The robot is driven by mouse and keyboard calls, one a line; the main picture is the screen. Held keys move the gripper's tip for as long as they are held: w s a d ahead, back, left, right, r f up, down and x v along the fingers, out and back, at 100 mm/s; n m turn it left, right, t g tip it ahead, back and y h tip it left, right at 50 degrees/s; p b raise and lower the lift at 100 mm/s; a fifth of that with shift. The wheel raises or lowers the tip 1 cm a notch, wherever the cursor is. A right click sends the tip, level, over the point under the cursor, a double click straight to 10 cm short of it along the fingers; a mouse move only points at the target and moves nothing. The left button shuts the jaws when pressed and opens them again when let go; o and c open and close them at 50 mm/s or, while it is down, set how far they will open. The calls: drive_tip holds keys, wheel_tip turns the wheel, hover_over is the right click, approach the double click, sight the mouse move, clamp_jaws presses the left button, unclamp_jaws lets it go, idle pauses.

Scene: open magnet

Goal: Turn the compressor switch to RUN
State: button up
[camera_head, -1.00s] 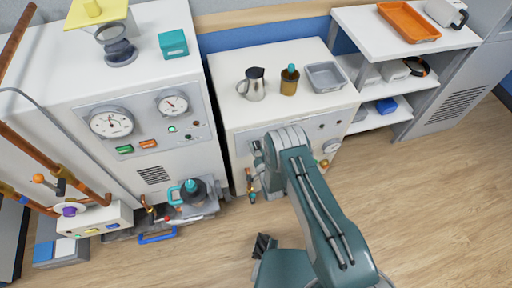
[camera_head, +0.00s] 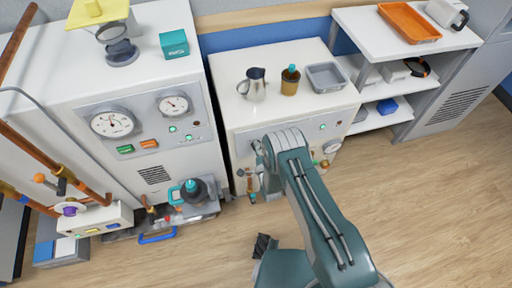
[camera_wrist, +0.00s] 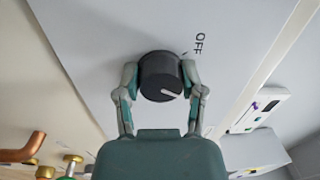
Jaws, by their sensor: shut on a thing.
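The compressor switch is a round black knob (camera_wrist: 158,72) with a white pointer line, on a pale panel in the wrist view. No RUN label shows. My gripper (camera_wrist: 161,78) is shut on the knob, one finger on each side. In the head view my gripper (camera_head: 257,148) is at the left front of the white cabinet (camera_head: 240,125); my arm hides the knob there.
The white cabinet carries a metal jug (camera_head: 254,85), a brown bottle (camera_head: 290,80) and a grey tray (camera_head: 326,77). A larger cabinet with gauges (camera_head: 113,124) stands left, with copper pipes (camera_head: 45,155) beyond. Shelves (camera_head: 390,90) stand right. The floor at right is clear.

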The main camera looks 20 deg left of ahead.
drive_tip(key=shift+d+f+m, duration=0.15)
drive_tip(key=shift+d+m, duration=0.05)
drive_tip(key=shift+m, duration=0.6)
drive_tip(key=shift+f+m, duration=0.1)
drive_tip(key=shift+m, duration=0.2)
drive_tip(key=o, duration=1.1)
drive_tip(key=shift+o, duration=0.2)
drive_tip(key=v, duration=1.1)
drive_tip(key=shift+s+d, duration=0.2)
drive_tip(key=shift+s, duration=0.2)
